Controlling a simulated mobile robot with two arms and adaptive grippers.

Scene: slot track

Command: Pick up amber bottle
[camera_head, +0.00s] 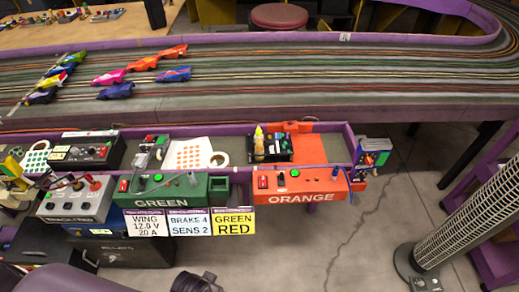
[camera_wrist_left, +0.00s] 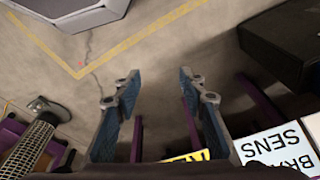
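The amber bottle (camera_head: 259,139), small with a yellowish body and pale tip, stands upright in or beside a small black tray (camera_head: 280,149) on the shelf behind the green and orange boxes. My left gripper (camera_wrist_left: 157,85) is open and empty over the bare floor in the left wrist view. In the head view only a dark part of it shows at the bottom edge, in front of and below the shelf, well short of the bottle. The bottle is not in the left wrist view. My right gripper is in neither view.
The green box (camera_head: 167,190) and orange box (camera_head: 301,184) stand along the shelf's front, with signs (camera_head: 190,223) hanging below. A cylindrical tower (camera_head: 467,219) stands at right. The floor (camera_head: 340,240) between is clear.

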